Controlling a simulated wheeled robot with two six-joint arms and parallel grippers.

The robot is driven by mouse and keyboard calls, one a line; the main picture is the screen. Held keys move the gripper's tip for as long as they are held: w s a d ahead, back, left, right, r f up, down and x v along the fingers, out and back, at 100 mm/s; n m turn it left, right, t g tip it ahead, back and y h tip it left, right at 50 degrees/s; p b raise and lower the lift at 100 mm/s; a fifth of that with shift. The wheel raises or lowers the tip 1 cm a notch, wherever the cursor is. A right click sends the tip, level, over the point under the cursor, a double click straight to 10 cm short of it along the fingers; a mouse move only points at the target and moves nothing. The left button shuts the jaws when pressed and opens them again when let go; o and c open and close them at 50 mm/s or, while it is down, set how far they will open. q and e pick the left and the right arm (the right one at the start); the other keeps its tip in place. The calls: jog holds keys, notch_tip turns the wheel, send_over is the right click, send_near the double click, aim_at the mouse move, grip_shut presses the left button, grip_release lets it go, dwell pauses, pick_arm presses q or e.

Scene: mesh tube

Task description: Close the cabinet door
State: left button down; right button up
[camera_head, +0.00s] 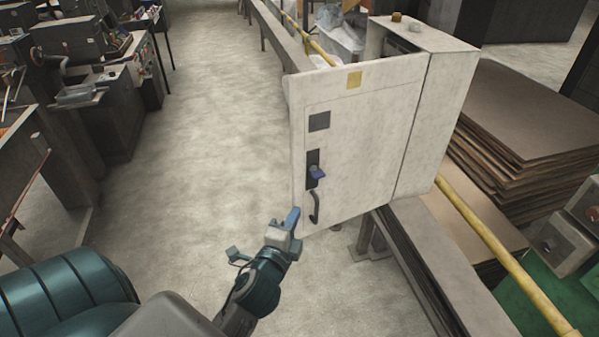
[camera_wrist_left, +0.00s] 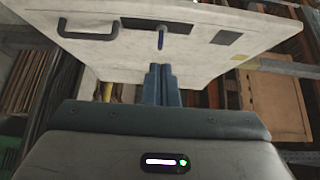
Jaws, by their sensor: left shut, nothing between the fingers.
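The white cabinet (camera_head: 438,115) stands right of centre in the head view. Its door (camera_head: 365,140) stands open, swung out to the left with its outer face towards me. The door has a dark handle (camera_head: 315,207) low near its free edge and a blue key-like latch (camera_head: 318,173) above it. My left gripper (camera_head: 293,218) is shut and empty, with its blue fingers just left of the handle at the door's lower free corner. In the left wrist view the fingers (camera_wrist_left: 161,72) point at the door (camera_wrist_left: 185,55); I cannot tell whether they touch it.
A yellow pipe (camera_head: 480,232) and a grey rail (camera_head: 440,270) run below the cabinet. Stacked brown sheets (camera_head: 530,110) lie at the right. A workbench with machines (camera_head: 100,80) stands at the left. The concrete floor (camera_head: 215,120) between is clear.

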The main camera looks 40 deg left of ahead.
pick_arm(q)
jog(key=r, duration=0.1)
jog(key=p, duration=0.4)
send_near(305, 167)
jog(key=w+d, duration=0.2)
jog(key=w, duration=0.2)
jog(key=a, duration=0.1)
jog(key=w+a, duration=0.1)
jog(key=a, duration=0.1)
jog(key=shift+w+a, duration=0.2)
jog(key=shift+a, duration=0.2)
jog(key=shift+d, duration=0.1)
jog(key=shift+w, duration=0.1)
